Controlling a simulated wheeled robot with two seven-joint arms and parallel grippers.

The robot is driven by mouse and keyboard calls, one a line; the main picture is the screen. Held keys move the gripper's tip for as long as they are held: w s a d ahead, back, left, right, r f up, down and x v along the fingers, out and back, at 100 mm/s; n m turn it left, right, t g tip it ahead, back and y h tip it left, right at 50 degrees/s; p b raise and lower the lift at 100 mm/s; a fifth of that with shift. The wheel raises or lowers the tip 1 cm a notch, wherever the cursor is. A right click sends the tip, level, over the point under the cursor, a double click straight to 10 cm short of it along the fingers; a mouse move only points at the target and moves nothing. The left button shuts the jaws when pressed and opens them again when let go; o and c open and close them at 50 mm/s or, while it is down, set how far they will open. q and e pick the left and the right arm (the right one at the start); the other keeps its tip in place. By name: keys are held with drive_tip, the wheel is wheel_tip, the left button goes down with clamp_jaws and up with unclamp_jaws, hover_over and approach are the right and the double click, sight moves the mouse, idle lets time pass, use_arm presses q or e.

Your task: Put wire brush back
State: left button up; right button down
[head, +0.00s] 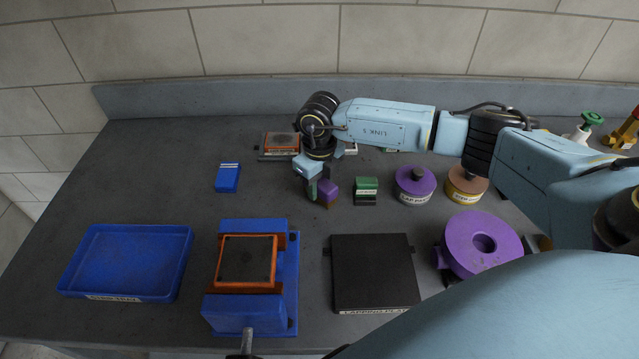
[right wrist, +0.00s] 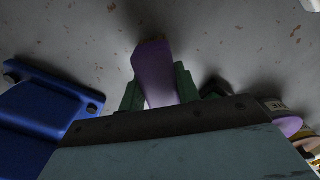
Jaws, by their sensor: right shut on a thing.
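My right gripper (head: 319,193) hangs down at the middle of the bench, below the black wrist. My left gripper is not in view.
A green labelled block (head: 366,184) stands just right of the gripper, then a purple tin (head: 415,180). A blue block (head: 228,177) lies left. In front are a blue tray (head: 125,258), a blue vise (head: 252,307), a black plate (head: 374,270) and a purple wheel (head: 462,240).

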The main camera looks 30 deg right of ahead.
drive_tip(key=shift+f+b, duration=0.3)
drive_tip(key=shift+f, duration=0.1)
drive_tip(key=c, duration=1.3)
unclamp_jaws()
drive_tip(key=shift+c, duration=0.2)
drive_tip(key=shift+o, duration=0.2)
drive_tip(key=o, duration=0.5)
drive_tip(key=shift+o, duration=0.2)
drive_tip(key=shift+r, duration=0.1)
drive_tip(key=shift+r+p, duration=3)
drive_tip(key=shift+r, duration=0.95)
